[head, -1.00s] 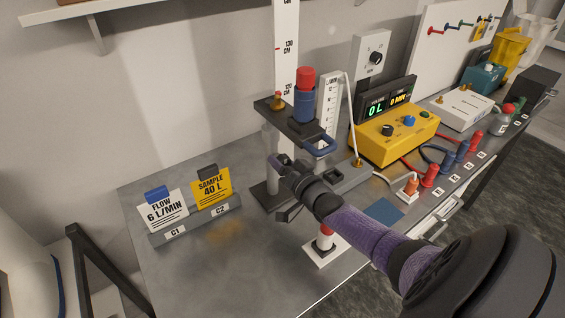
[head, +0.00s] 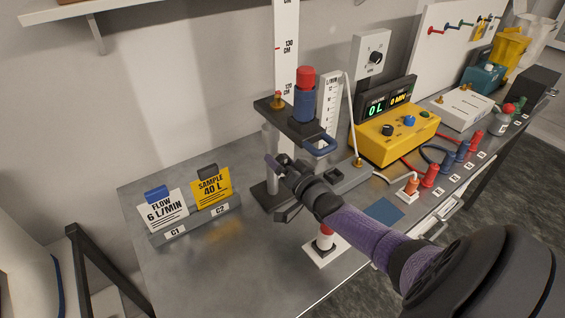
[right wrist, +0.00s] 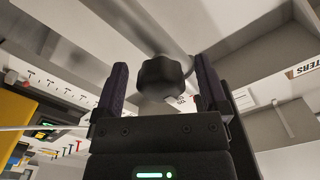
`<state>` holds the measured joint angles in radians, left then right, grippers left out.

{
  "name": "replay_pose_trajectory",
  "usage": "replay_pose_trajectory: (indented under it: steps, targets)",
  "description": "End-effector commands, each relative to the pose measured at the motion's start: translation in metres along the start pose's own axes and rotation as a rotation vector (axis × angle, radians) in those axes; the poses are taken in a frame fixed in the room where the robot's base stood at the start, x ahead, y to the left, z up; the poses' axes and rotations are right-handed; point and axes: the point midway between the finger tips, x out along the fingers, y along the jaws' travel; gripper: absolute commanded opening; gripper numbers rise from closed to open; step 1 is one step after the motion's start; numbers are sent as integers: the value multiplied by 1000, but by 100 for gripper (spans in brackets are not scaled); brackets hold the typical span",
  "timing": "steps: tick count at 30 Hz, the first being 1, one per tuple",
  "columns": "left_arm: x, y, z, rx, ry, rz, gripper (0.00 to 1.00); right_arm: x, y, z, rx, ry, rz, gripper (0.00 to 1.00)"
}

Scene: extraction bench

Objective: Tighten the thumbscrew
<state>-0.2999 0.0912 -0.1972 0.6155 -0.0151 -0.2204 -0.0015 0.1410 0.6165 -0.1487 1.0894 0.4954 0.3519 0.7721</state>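A dark lobed knob, apparently the thumbscrew (right wrist: 162,76), shows in the right wrist view between the two fingers of my right gripper (right wrist: 162,88). A visible gap lies between the knob and each finger, so the gripper is open around it without gripping. In the head view my right gripper (head: 278,164) is below the dark bracket (head: 300,127) on the upright scale post (head: 285,50); the knob cannot be made out there. The bracket carries a blue cylinder with a red top (head: 304,95) and a small brass fitting (head: 278,101). My left gripper is not in view.
A yellow meter box (head: 395,135) and a clear ruled tube (head: 328,100) stand right of the post. Two cards in a holder (head: 205,228) stand left. A red-and-white post on a white base (head: 325,250) is below my right arm. The bench's left front is clear.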

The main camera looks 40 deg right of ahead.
Motion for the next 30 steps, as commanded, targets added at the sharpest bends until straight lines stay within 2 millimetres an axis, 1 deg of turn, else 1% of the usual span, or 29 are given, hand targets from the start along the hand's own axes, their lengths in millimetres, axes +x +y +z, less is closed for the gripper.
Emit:
replay_pose_trajectory:
  steps: [5,8,11,15,18,21,25,30]
  targets:
    - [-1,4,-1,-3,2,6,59,-1,0,-1,0,1,-1,93]
    - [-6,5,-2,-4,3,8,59,-10,-1,-1,1,0,0,93]
    - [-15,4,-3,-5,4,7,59,-27,-2,-3,0,-2,1,93]
    - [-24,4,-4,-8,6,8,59,-58,-1,-2,1,-2,2,93]
    - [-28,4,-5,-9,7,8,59,-76,-1,-2,0,-1,2,93]
    - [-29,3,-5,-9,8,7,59,-89,0,0,1,-1,1,93]
    - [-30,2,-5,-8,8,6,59,-98,0,0,0,0,1,93]
    - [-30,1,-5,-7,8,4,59,-100,0,0,0,0,0,93]
